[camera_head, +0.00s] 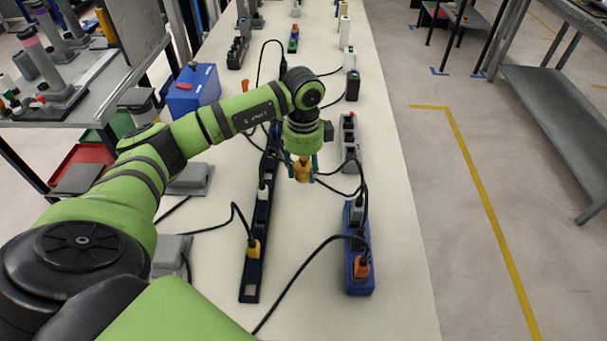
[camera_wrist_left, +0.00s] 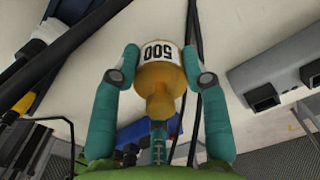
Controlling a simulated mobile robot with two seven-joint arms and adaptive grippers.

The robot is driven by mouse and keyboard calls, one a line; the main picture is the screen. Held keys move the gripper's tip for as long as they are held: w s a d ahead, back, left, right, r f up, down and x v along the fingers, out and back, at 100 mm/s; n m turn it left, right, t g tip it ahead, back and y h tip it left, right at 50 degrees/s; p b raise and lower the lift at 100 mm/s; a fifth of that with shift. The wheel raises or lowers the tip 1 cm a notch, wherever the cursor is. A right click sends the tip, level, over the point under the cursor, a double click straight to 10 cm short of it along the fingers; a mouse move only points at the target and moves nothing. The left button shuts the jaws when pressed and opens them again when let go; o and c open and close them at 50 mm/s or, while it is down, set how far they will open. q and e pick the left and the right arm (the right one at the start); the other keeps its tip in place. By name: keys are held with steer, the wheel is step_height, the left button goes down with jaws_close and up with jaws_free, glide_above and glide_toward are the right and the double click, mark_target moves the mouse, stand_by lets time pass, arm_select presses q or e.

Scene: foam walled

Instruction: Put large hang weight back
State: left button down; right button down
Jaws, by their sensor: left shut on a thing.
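A brass-coloured weight (camera_head: 302,172) with a white band marked 500 is held between the teal fingers of my left gripper (camera_head: 301,165), above the white table. In the left wrist view, the weight (camera_wrist_left: 160,88) sits between the two fingers of the left gripper (camera_wrist_left: 160,62), its knob end toward the palm and its banded end outward. A gap between the weight and the table cannot be judged exactly. My right gripper is not in view.
A long dark power strip (camera_head: 251,275) lies left of the weight. A blue strip (camera_head: 359,272) and a grey strip (camera_head: 349,145) lie to the right, with loose black cables between. A blue box (camera_head: 194,88) stands at the left edge. The white table (camera_head: 400,300) is bare at front right.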

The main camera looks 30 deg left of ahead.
mark_target(303, 177)
arm_select(q)
step_height(303, 177, down, 3)
stand_by(0.3)
steer(key=shift+f, duration=0.2)
steer(key=c, duration=0.6)
jaws_free()
steer(key=shift+c, duration=0.2)
